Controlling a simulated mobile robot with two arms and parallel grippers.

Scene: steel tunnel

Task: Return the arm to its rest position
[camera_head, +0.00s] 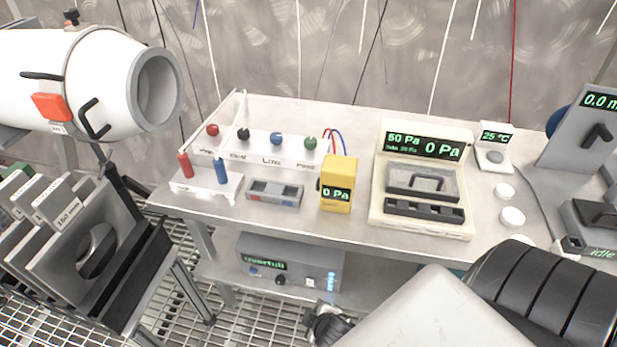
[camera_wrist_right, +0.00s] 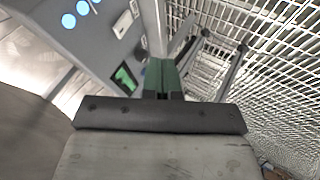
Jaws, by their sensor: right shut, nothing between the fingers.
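My right arm (camera_head: 420,318) comes in from the lower right of the head view, with a pale link and a black ribbed joint. A dark part of its wrist end shows at the bottom centre, below the bench; the fingertips cannot be made out there. In the right wrist view my right gripper (camera_wrist_right: 163,78) is shut and empty, its greenish fingers together. It is in front of a grey box with a green display and blue lights (camera_wrist_right: 83,8); any contact cannot be told. My left gripper is not in view.
A steel bench (camera_head: 305,222) carries a yellow meter (camera_head: 338,185), a cream pressure unit (camera_head: 421,224) and a terminal block. The grey box (camera_head: 290,262) sits on the lower shelf, near the arm. A rack of plates (camera_head: 85,240) stands left. Open grating floor (camera_head: 225,320) lies below.

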